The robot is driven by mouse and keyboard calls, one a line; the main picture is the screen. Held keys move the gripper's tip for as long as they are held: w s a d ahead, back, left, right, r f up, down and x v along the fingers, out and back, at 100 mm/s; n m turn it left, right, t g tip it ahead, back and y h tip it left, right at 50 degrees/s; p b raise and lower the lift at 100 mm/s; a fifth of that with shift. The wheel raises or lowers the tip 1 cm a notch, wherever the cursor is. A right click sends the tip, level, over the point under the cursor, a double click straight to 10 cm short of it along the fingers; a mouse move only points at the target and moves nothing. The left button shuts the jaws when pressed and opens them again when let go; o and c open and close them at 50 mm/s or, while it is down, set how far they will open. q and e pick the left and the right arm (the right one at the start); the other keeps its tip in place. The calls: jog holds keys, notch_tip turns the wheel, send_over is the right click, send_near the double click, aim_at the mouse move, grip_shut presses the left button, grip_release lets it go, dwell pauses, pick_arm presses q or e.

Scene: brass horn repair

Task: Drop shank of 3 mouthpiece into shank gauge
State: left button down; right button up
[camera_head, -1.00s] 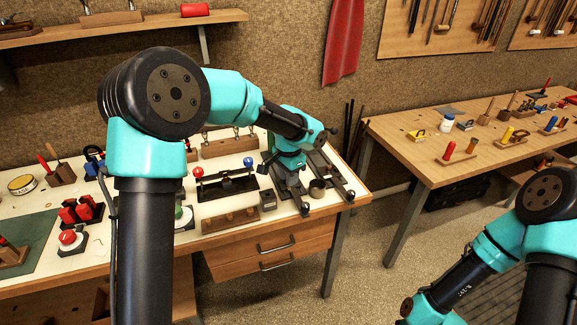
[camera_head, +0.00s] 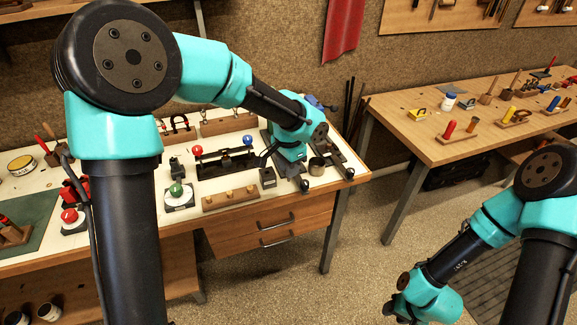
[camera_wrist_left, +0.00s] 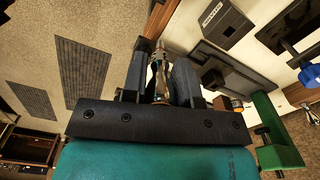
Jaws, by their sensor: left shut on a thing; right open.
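My left gripper (camera_head: 290,168) is low over the right end of the near bench. In the left wrist view it (camera_wrist_left: 161,75) is shut on a slim silver mouthpiece (camera_wrist_left: 160,62) between its two dark fingers. The mouthpiece's lower part is hidden by the gripper. A dark block with a pale label (camera_wrist_left: 224,20) lies right of the fingers, apart from them; a small dark block (camera_head: 267,178) also shows left of the gripper in the head view. I cannot tell for certain which item is the shank gauge. My right gripper (camera_head: 392,308) is at lower right, away from the bench.
A wooden rack with several pegs (camera_head: 230,197) lies at the front of the near bench. A dark cup (camera_head: 317,166) and dark rails stand close right of my left gripper. The second bench (camera_head: 430,145) is across open floor.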

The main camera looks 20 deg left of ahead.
pick_arm(q)
jog(key=shift+r, duration=0.2)
jog(key=shift+r, duration=2.05)
jog(key=w+a+n, duration=0.3)
jog(key=w+a, duration=0.1)
jog(key=a, duration=0.4)
jog(key=shift+w, duration=0.15)
jog(key=shift+a+f, duration=0.1)
jog(key=shift+f, duration=0.05)
jog(key=shift+f, duration=2.85)
jog(key=shift+f, duration=1.65)
jog(key=c, duration=0.8)
grip_release()
